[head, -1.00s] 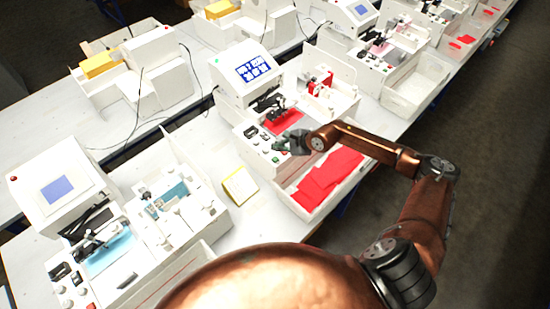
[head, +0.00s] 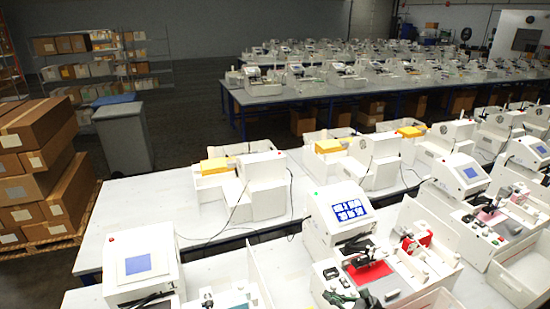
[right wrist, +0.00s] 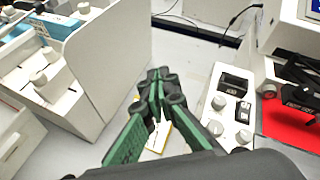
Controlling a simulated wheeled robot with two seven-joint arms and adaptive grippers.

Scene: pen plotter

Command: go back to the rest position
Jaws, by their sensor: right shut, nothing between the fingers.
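My right gripper (head: 367,300) shows only in part at the bottom edge of the head view, in front of the plotter (head: 340,217) with the lit blue screen. In the right wrist view the gripper's dark, green-padded fingers (right wrist: 160,76) meet at the tips and hold nothing. A white control panel with knobs (right wrist: 228,108) is just to their right, and a red sheet (right wrist: 292,125) lies beyond it. A yellow-edged white pad (right wrist: 157,136) lies on the table below the fingers. My left gripper is in neither view.
Another white plotter (head: 140,268) stands at the left; its white side wall (right wrist: 103,70) is left of the fingers. A grey bin (head: 124,137) and stacked cardboard boxes (head: 38,165) stand beyond the tables. Bare table shows between the machines.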

